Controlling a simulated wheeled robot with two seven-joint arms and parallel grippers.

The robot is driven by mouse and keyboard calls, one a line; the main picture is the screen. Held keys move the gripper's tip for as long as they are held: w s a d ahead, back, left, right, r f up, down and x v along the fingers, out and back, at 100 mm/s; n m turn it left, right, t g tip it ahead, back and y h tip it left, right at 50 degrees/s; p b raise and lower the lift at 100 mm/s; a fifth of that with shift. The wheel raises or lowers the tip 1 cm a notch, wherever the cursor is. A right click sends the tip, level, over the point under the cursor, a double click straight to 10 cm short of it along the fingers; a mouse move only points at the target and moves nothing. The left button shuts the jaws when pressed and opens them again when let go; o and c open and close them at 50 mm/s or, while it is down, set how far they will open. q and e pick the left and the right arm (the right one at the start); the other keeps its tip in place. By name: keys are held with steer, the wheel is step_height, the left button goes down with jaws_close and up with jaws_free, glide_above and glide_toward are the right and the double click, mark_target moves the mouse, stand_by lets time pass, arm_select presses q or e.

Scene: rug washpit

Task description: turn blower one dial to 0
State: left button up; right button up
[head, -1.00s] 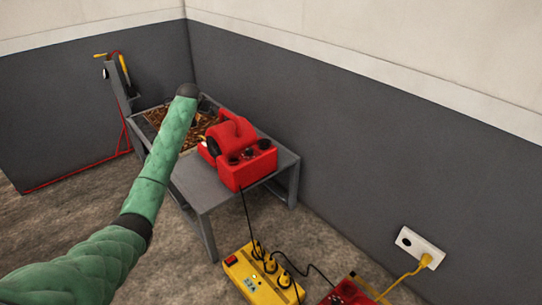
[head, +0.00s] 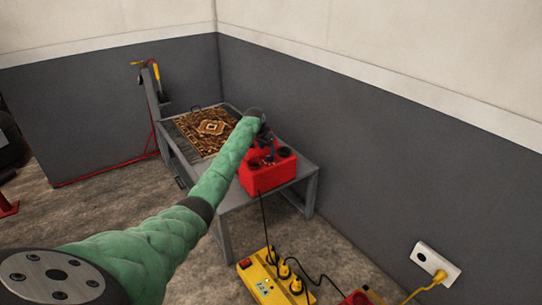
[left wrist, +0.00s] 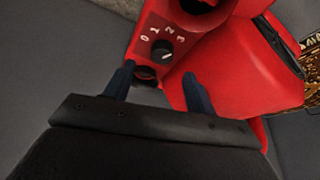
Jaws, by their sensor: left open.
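A red blower (head: 262,180) stands on the near right part of a grey table, partly hidden by my left arm. In the left wrist view, its red panel (left wrist: 200,25) carries a black dial (left wrist: 162,50) with the white numbers 0, 1, 2 and 3 around it. A small pale mark shows on the dial; I cannot tell surely which number it points to. My left gripper (left wrist: 157,84) is open and empty, its two dark fingers just short of the dial and apart from it. In the head view the left gripper (head: 266,143) is over the blower. My right gripper is not in view.
A patterned rug (head: 207,130) lies on the grey table (head: 238,198). A yellow power strip (head: 262,280) with plugs and cables is on the floor in front. A wall socket (head: 437,265) is at right. A red hose (head: 105,178) runs along the left wall.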

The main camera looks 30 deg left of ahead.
mark_target(270, 156)
arm_select(q)
steer(key=x, duration=0.5)
steer(key=shift+a+f, duration=0.15)
steer(key=shift+f, duration=0.2)
steer(key=c, duration=1)
